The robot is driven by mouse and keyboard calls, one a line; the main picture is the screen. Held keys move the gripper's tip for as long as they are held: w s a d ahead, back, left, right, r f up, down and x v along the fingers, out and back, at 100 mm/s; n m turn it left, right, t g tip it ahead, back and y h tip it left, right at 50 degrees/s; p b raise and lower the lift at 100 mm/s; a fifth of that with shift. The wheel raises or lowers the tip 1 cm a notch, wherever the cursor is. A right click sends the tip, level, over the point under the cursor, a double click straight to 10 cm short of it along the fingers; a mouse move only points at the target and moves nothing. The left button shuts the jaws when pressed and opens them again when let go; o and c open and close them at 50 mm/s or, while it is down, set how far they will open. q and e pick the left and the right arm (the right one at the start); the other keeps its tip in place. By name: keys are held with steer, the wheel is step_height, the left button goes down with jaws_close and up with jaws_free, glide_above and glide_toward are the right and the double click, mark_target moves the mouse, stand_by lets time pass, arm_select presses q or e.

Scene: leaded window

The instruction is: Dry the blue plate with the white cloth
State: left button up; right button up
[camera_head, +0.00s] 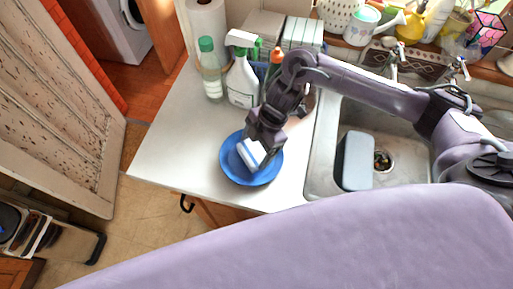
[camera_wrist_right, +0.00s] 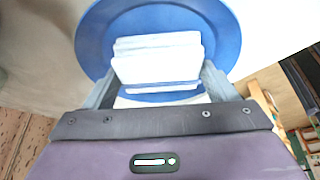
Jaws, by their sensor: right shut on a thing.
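The blue plate (camera_head: 235,173) lies on the white counter, left of the sink. My right gripper (camera_head: 257,150) is over the plate and shut on the folded white cloth (camera_head: 250,154). In the right wrist view the white cloth (camera_wrist_right: 158,60) is between the two fingers, in front of the blue plate (camera_wrist_right: 225,35). The cloth appears to be on or just over the plate; I cannot tell whether they touch. My left gripper is not in either view.
The sink (camera_head: 330,165) with a grey-blue block (camera_head: 356,161) is right of the plate. A spray bottle (camera_head: 242,80), a clear bottle (camera_head: 210,72) and a paper roll (camera_head: 205,18) stand behind. The counter (camera_head: 175,150) left of the plate is clear.

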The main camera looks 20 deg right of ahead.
steer(key=shift+w, duration=0.55)
steer(key=shift+s+r+p, duration=0.1)
steer(key=shift+s+p, duration=0.35)
steer(key=shift+s, duration=0.65)
steer(key=shift+w, duration=0.6)
step_height(320, 180, up, 6)
steer(key=p, duration=0.6)
steer(key=shift+r+p, duration=0.55)
steer(key=shift+r, duration=0.6)
